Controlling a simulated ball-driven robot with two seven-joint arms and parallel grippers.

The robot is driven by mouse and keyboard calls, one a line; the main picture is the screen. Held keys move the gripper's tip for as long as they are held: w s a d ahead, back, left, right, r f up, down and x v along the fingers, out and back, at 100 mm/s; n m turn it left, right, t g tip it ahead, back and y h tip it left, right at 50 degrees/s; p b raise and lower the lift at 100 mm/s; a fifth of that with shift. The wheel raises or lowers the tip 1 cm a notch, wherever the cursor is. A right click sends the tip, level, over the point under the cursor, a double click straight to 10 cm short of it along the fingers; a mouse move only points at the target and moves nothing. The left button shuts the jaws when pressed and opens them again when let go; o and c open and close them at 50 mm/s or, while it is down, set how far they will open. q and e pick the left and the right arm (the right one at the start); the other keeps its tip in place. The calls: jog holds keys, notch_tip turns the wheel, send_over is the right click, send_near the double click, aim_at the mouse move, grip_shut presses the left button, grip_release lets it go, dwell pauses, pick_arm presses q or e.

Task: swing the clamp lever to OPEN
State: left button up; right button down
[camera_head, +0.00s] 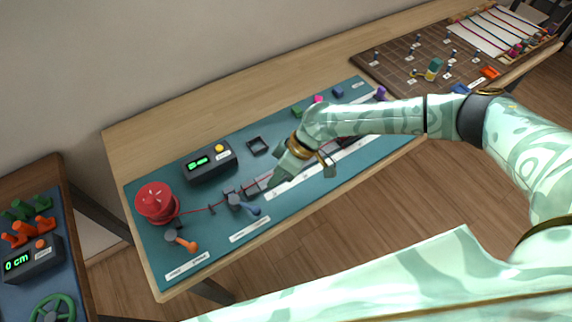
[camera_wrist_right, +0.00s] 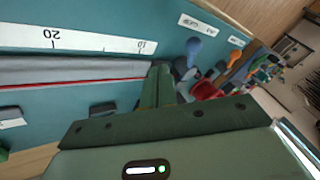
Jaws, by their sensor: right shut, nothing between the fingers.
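A lever with a blue handle (camera_head: 249,208) sits on a dark grey clamp-like block on the teal mat (camera_head: 215,235), beside the red cord (camera_head: 192,211). Its handle points right and toward the front edge. In the right wrist view the blue handle (camera_wrist_right: 194,48) is beyond the fingertips. A second lever with an orange handle (camera_head: 189,245) is nearer the front left; it also shows in the wrist view (camera_wrist_right: 236,41). My right gripper (camera_head: 275,180) is shut and empty, just right of the blue lever, apart from it, over the grey rail. My left gripper is out of view.
A red spool (camera_head: 155,202) stands at the mat's left end. A dark display box (camera_head: 209,164) with a yellow button and a small dark tray (camera_head: 258,146) are behind the rail. White label strips and a ruler (camera_wrist_right: 80,40) lie along the front. Bare wood is behind the mat.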

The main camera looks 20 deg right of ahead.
aim_at(245, 206)
pick_arm(q)
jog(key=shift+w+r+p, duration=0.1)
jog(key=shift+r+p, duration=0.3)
jog(key=shift+p, duration=0.1)
pick_arm(e)
jog(key=shift+s+a+f, duration=0.5)
jog(key=shift+s+a, duration=0.25)
jog(key=shift+a, duration=0.15)
jog(key=shift+s+a+f, duration=0.5)
jog(key=shift+s+a, duration=0.2)
jog(key=shift+a, duration=0.2)
